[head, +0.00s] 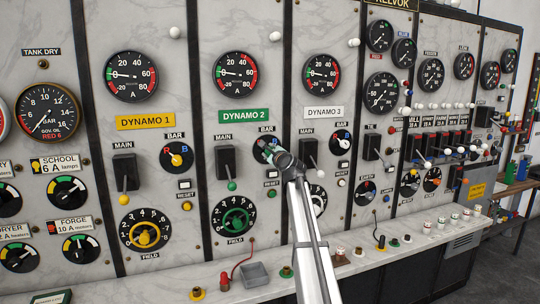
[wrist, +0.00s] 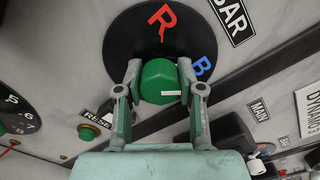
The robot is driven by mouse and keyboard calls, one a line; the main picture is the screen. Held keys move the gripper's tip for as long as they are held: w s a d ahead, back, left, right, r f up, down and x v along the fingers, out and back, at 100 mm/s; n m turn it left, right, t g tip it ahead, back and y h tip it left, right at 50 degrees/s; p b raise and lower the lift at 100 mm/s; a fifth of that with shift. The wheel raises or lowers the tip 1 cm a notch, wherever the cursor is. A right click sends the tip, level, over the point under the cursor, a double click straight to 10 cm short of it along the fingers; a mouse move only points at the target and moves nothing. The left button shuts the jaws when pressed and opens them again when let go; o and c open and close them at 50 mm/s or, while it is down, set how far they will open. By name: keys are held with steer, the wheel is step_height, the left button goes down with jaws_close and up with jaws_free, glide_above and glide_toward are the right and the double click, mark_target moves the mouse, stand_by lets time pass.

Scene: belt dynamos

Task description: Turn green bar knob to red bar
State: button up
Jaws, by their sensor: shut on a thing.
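The green bar knob (wrist: 158,80) sits on a black round dial (wrist: 128,48) marked with a red R and a blue B in the wrist view. My gripper (wrist: 160,72) has a finger on either side of the knob and is shut on it. In the head view my gripper (head: 271,152) is at the BAR dial of the DYNAMO 2 panel (head: 243,116) and hides most of the knob.
A black MAIN lever switch (head: 226,160) is left of the dial, and the DYNAMO 3 lever switch (head: 309,152) is close on its right. The green FIELD wheel (head: 236,216) is below. A ledge (head: 215,287) with small items runs along the bottom.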

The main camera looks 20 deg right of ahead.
steer(key=n+b, duration=0.4)
steer(key=shift+w+f, duration=0.1)
steer(key=shift+f, duration=0.1)
steer(key=n+b, duration=0.4)
steer(key=b, duration=0.1)
steer(key=shift+n, duration=0.4)
steer(key=n+b, duration=0.5)
steer(key=shift+r+n+b, duration=0.15)
steer(key=shift+n+b, duration=0.9)
steer(key=shift+n, duration=0.45)
steer(key=o, duration=1.1)
steer(key=shift+o, duration=0.2)
steer(key=shift+s, duration=0.2)
steer(key=s, duration=1.1)
steer(key=shift+s+a, duration=0.35)
steer(key=shift+a, duration=0.05)
